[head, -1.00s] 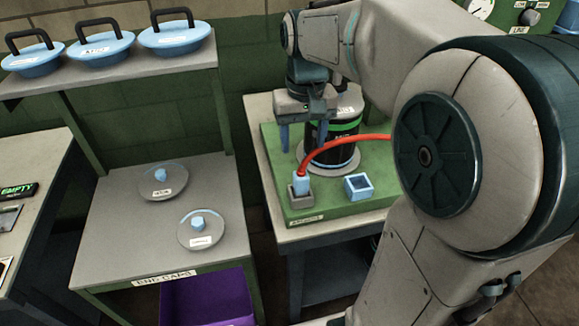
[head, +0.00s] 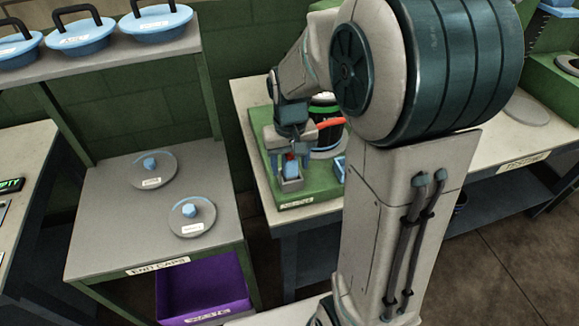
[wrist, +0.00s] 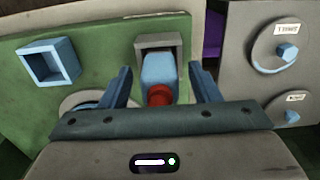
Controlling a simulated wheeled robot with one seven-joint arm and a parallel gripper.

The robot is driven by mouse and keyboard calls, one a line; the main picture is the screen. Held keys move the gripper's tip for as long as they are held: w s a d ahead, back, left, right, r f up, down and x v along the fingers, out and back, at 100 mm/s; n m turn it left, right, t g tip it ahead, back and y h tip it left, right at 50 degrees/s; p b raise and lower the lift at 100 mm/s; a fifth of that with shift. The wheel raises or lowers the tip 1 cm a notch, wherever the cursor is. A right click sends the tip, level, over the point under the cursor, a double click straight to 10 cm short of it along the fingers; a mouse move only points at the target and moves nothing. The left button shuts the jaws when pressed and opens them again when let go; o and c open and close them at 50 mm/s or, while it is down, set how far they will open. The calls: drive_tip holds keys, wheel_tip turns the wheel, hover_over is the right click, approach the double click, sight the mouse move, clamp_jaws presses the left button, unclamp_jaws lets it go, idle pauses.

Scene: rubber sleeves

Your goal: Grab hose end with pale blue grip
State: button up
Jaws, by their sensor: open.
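The red hose (head: 328,123) ends in a pale blue grip (head: 292,170), which sits in a grey square socket (head: 291,185) on the green board. In the wrist view the pale blue grip (wrist: 158,68) stands in the grey socket (wrist: 159,43), with the red hose (wrist: 160,95) at its near end. My gripper (wrist: 160,85) is open, with one blue finger on each side of the grip and a visible gap on both sides. In the head view my gripper (head: 289,157) is right over the socket and partly hides the grip.
A blue square socket (wrist: 48,62) is beside the grey one on the green board (head: 270,180). A dark cylinder stands behind, partly hidden by my arm. End caps (head: 191,215) lie on the shelf at left, above a purple bin (head: 203,289).

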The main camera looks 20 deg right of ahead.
drive_tip(key=shift+f, duration=0.6)
drive_tip(key=c, duration=1.1)
drive_tip(key=shift+r, duration=0.1)
